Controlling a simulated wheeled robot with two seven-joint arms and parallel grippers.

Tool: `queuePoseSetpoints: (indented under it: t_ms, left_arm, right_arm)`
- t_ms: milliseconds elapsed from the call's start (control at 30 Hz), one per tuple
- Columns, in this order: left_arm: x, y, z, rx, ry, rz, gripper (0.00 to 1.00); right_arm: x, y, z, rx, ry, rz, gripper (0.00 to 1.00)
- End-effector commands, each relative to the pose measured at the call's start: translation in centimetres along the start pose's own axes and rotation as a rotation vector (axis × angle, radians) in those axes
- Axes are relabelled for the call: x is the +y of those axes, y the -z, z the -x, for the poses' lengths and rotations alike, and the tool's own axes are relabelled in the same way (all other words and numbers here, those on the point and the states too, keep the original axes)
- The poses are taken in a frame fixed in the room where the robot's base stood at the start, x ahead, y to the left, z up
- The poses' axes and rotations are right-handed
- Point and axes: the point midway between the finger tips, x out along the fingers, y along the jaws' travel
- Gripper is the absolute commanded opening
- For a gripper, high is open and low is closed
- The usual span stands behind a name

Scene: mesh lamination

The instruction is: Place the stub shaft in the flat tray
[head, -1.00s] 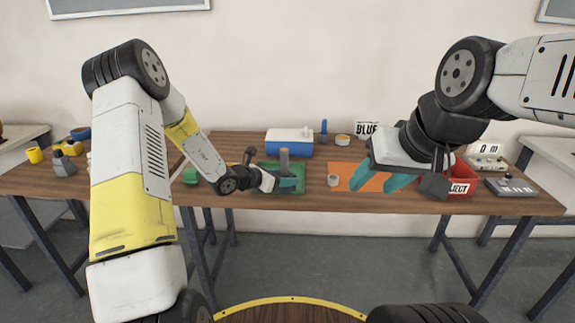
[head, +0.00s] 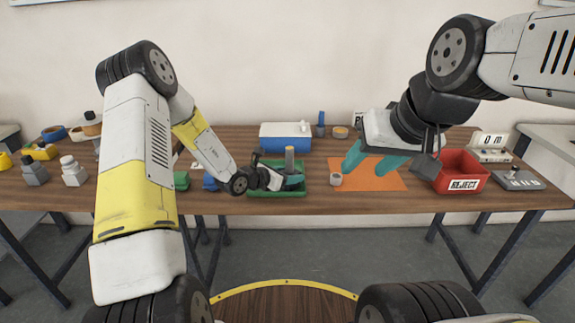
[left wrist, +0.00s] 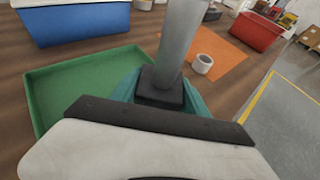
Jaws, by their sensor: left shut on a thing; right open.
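The gripper is over the right part of the green flat tray (head: 270,193), which also shows in the left wrist view (left wrist: 75,85). I cannot tell whether the shaft's lower end touches the tray floor. My right gripper (head: 365,168) is open and empty over the orange mat.
A blue bin (head: 285,138) stands behind the tray. A red REJECT bin (head: 460,172) is at right. Bottles (head: 72,172) stand at far left.

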Motion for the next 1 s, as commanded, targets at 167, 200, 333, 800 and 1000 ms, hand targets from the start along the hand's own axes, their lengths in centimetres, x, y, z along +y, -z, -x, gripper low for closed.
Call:
queuePoseSetpoints:
  t_ms: [167, 200, 333, 800, 1000]
  left_arm:
    - [0.0, -0.2, 0.0, -0.005, 0.000, -0.003, 0.00]
    - [0.0, -0.2, 0.0, -0.005, 0.000, -0.003, 0.00]
    - [0.0, 0.0, -0.1, -0.005, 0.000, -0.002, 0.00]
    - [0.0, 0.1, -0.1, -0.002, 0.000, -0.001, 0.74]
    - [0.1, -0.1, 2.1, -0.001, -0.002, -0.002, 0.74]
  right_arm:
    - [0.0, 0.0, 0.0, 0.001, 0.000, 0.000, 0.51]
    - [0.0, 0.0, 0.0, 0.001, 0.000, 0.000, 0.51]
    - [0.0, 0.0, 0.0, 0.001, 0.000, 0.000, 0.51]
    - [0.0, 0.0, 0.0, 0.001, 0.000, 0.000, 0.51]
    - [0.0, 0.0, 0.0, 0.001, 0.000, 0.000, 0.51]
